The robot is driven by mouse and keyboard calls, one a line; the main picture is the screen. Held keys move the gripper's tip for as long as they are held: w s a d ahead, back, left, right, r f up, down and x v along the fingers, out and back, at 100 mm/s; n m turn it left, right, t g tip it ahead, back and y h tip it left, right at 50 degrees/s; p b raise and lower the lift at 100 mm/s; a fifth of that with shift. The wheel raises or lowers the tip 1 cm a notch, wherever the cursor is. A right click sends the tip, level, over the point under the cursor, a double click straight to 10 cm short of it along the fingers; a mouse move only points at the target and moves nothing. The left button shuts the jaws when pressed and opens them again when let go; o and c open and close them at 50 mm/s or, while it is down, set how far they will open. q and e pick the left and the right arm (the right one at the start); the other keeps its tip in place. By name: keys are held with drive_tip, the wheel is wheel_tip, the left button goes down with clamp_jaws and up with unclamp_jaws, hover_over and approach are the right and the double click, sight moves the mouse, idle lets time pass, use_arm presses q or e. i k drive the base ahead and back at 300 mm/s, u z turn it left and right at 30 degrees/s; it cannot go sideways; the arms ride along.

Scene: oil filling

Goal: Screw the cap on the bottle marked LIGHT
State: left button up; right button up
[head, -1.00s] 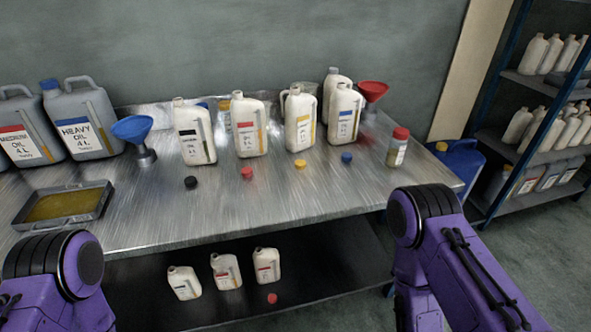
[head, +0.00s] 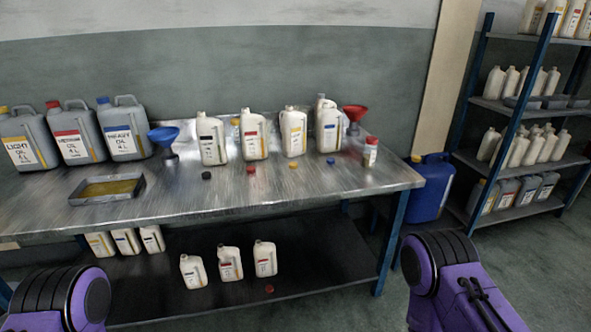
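A grey jug (head: 27,140) at the far left reads LIGHT OIL and has a yellow cap on it. On the table stand white bottles with a black label (head: 212,139), a red label (head: 254,136), a yellow label (head: 293,133) and a blue label (head: 328,128); their small print is unreadable. In front of them lie loose caps: black (head: 206,175), red (head: 251,170), yellow (head: 294,165) and blue (head: 331,161). The tops of these bottles look uncapped. Only purple links of my arms show at the bottom corners; neither gripper is in view.
Jugs marked MEDIUM (head: 76,132) and HEAVY (head: 124,128), a blue funnel (head: 163,137), a red funnel (head: 355,115), an oil tray (head: 108,189) and a red-capped jar (head: 370,153) share the table (head: 240,193). More bottles and a red cap (head: 269,289) are on the lower shelf.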

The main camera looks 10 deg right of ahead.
sight(294, 134)
drive_tip(key=z, duration=0.85)
drive_tip(key=i, duration=0.5)
